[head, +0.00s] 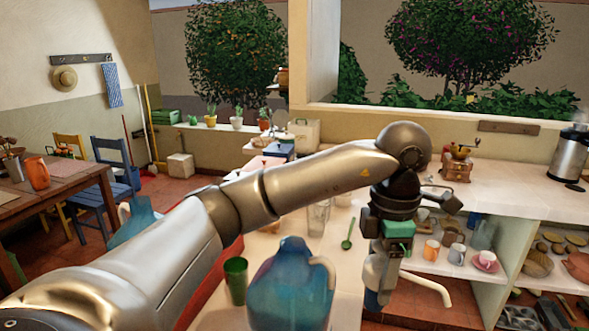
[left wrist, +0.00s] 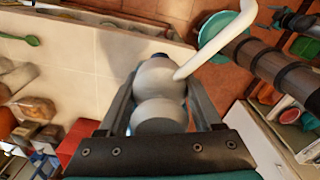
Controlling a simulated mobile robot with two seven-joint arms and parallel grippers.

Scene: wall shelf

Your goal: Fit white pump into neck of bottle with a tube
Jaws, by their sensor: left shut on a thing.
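My left gripper (head: 377,284) is shut on the white pump (head: 432,287), whose curved spout sticks out to the right in the head view. In the left wrist view the pump (left wrist: 158,78) sits between the two fingers of the gripper (left wrist: 160,95), with its spout pointing up and right. A large blue translucent bottle (head: 290,290) with a handle stands on the counter, left of the gripper and apart from the pump. I cannot make out a tube in it. My right gripper is not in view.
A green cup (head: 236,280) stands left of the blue bottle. A green spoon (head: 348,233) lies on the counter behind it, near a clear glass (head: 318,218). Cups, including an orange one (head: 431,250), stand on the shelf at right. Red floor tiles lie below the gripper.

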